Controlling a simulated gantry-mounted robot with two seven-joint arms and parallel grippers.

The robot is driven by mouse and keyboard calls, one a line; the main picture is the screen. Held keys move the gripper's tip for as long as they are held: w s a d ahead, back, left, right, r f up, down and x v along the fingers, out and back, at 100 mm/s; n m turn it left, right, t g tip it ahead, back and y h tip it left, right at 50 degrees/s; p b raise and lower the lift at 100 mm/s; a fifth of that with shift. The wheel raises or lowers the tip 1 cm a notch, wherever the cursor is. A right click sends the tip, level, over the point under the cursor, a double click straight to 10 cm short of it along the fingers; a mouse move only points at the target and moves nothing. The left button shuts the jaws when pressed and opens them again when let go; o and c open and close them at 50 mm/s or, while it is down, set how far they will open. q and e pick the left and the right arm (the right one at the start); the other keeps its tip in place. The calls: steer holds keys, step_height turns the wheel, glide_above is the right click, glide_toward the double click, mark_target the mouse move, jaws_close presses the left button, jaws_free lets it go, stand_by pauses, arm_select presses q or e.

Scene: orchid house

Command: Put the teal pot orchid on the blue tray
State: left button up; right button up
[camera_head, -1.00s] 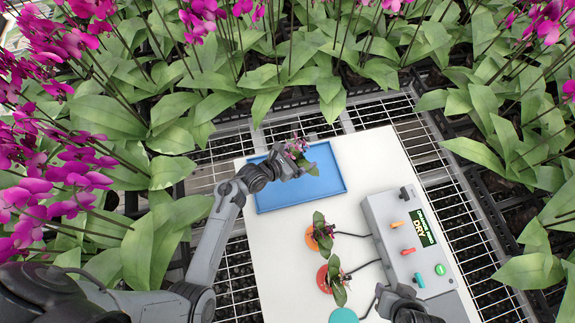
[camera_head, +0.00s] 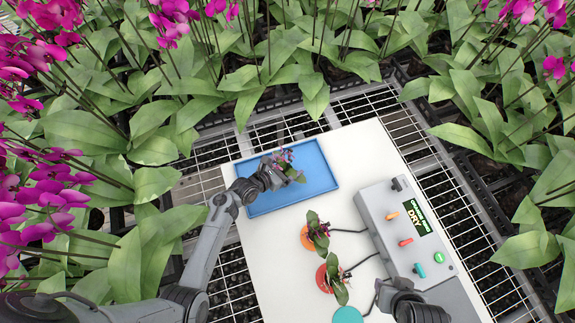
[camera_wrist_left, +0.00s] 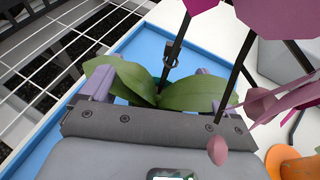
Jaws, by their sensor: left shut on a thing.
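My left gripper (camera_head: 276,176) is over the blue tray (camera_head: 318,185), shut on an orchid. The orchid's pink flowers (camera_head: 284,157) and a green leaf (camera_head: 298,176) show beyond the jaws. In the left wrist view, two broad leaves (camera_wrist_left: 194,95) and a dark stem rise between the gripper's fingers, with the blue tray (camera_wrist_left: 146,47) beneath. My right gripper (camera_head: 418,310) is at the bottom, by the control box; its jaws cannot be made out.
An orange-pot orchid (camera_head: 317,230) and a red-pot orchid (camera_head: 333,280) stand on the white table (camera_head: 275,255). A teal disc (camera_head: 347,315) lies at the bottom. A grey control box (camera_head: 420,235) reading DRY stands right, with cables. Dense orchids surround the table.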

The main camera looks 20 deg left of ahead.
mark_target(283, 169)
arm_select(q)
steer(key=shift+f, duration=0.1)
steer(key=o, duration=0.9)
steer(key=shift+s+a+r, duration=0.25)
steer(key=shift+s+r, duration=0.1)
steer(key=shift+s, duration=0.1)
steer(key=p+v, duration=0.1)
steer(key=v, duration=0.4)
steer(key=shift+p, duration=0.3)
steer(key=shift+s+a+r, duration=0.25)
steer(key=shift+s, duration=0.35)
